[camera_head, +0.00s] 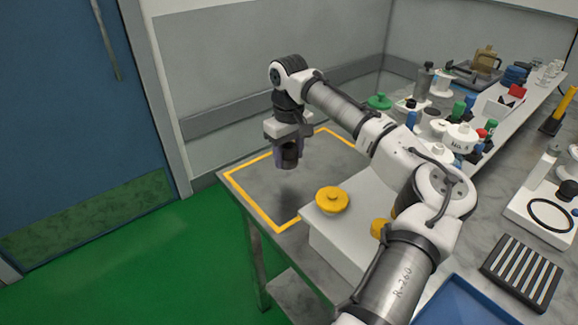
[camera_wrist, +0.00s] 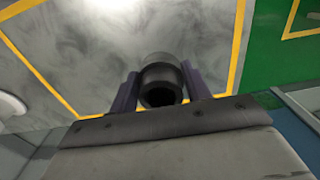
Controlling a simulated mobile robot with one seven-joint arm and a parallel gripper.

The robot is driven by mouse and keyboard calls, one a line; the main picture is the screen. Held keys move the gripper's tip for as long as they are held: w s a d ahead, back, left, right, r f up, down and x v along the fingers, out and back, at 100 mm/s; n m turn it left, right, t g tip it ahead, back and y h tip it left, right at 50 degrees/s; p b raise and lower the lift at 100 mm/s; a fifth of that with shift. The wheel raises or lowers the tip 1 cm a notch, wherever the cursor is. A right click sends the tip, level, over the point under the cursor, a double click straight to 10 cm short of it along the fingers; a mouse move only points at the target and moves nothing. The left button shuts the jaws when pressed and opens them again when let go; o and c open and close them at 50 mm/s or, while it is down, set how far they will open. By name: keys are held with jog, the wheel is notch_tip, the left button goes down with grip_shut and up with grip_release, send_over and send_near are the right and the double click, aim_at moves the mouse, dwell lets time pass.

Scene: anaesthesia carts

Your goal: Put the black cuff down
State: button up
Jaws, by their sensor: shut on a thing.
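The black cuff (camera_wrist: 161,84) is a short dark ring-shaped piece with a dark hollow facing the wrist camera. My gripper (camera_head: 288,155) is shut on it, with one purple-grey finger on each side; in the wrist view my gripper (camera_wrist: 160,92) shows the same hold. In the head view the lower end of the cuff (camera_head: 290,158) shows between the fingers. My gripper points down and holds the cuff above the grey tabletop area framed by a yellow line (camera_head: 250,203). A dark shadow lies on the tabletop below, apart from the cuff.
A white box with a yellow knob (camera_head: 332,199) stands right of the framed area. A green-topped item (camera_head: 379,101) and several bottles stand behind my arm. A blue tray (camera_head: 465,303) and a striped black rack (camera_head: 522,272) are at the lower right. The framed area looks largely clear.

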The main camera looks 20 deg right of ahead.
aim_at(289, 179)
jog(key=shift+f+p, duration=0.3)
jog(key=shift+f, duration=2.15)
jog(key=shift+f, duration=0.1)
jog(key=o, duration=1)
notch_tip(289, 179, up, 12)
jog(key=shift+r+b, duration=0.15)
jog(key=shift+b, duration=0.85)
